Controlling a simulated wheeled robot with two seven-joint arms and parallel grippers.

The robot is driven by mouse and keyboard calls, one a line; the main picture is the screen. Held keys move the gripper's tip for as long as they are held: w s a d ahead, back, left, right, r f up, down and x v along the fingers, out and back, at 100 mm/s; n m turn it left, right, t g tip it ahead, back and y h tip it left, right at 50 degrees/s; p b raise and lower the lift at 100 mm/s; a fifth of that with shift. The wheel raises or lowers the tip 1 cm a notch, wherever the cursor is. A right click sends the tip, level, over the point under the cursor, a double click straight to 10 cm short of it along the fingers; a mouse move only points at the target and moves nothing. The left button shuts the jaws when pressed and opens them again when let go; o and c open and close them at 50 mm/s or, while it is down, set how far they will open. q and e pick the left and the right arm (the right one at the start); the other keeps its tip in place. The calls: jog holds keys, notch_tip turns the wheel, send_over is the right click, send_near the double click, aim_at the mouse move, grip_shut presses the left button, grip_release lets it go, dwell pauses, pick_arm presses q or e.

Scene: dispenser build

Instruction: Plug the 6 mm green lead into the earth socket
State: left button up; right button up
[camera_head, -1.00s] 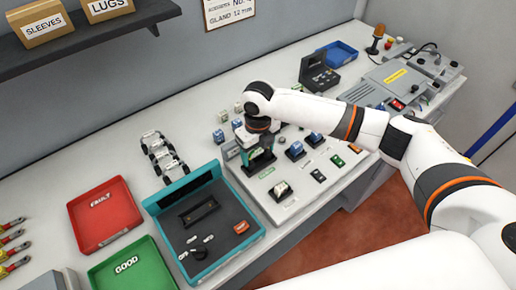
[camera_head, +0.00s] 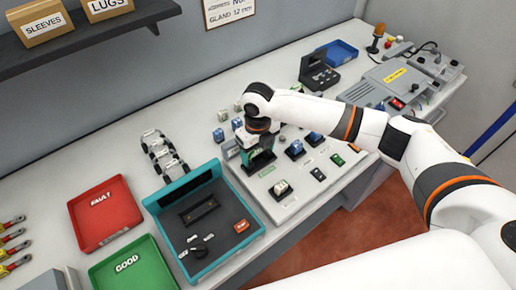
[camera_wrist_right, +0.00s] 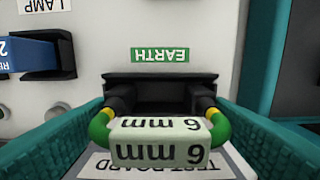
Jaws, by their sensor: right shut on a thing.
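The green lead (camera_wrist_right: 167,143) has a white tag reading "6 mm" and fills the lower middle of the right wrist view. My right gripper (camera_wrist_right: 166,130) is shut on it, with a teal finger on either side. The lead's two ends, with yellow and black collars, point at the black earth socket (camera_wrist_right: 160,93), under the green EARTH label (camera_wrist_right: 160,54). They meet or overlap its front; how deep they sit is hidden. In the head view my right gripper (camera_head: 258,158) is low over the board's left end. My left gripper is not in view.
A blue plug sits in the black LAMP socket (camera_wrist_right: 40,55) beside it. The test board (camera_head: 284,205) carries several other sockets and plugs. A teal-rimmed tray (camera_head: 212,272), a red FAULT tray (camera_head: 105,213) and a green GOOD tray (camera_head: 132,265) stand to the left.

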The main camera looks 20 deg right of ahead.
dwell(0.4)
jog(key=o, duration=1.1)
jog(key=shift+r+p, duration=3.5)
jog(key=shift+r, duration=0.05)
jog(key=shift+f, duration=0.1)
